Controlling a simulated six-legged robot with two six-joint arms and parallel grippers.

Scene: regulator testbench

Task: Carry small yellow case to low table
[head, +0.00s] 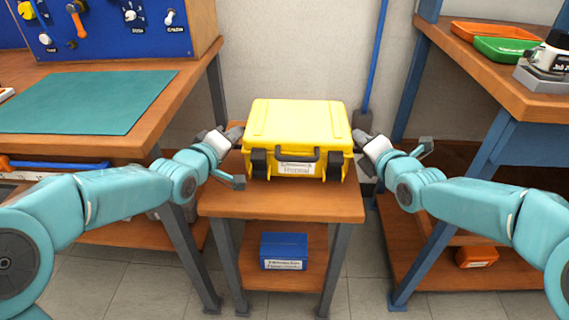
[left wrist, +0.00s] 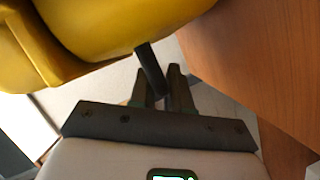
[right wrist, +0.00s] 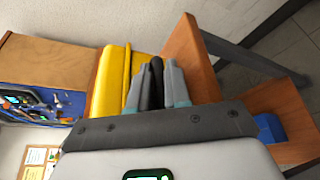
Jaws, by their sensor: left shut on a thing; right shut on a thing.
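The yellow case (head: 298,122) is upright, its black handle and white label facing me. It is over the top of the low table (head: 285,203); I cannot tell whether its base touches the wood. My left gripper (head: 236,136) is at its left side, shut on a dark side grip, which shows between the fingers in the left wrist view (left wrist: 164,88). My right gripper (head: 361,139) is at its right side, shut on the other dark grip, seen in the right wrist view (right wrist: 162,85). The case also fills the upper left of the left wrist view (left wrist: 90,30).
A workbench with a green mat (head: 85,100) stands at left under a blue tool board (head: 100,25). Another bench with orange and green trays (head: 507,50) stands at right. A blue box (head: 284,251) sits on the low table's lower shelf. A blue pole (head: 374,60) stands behind.

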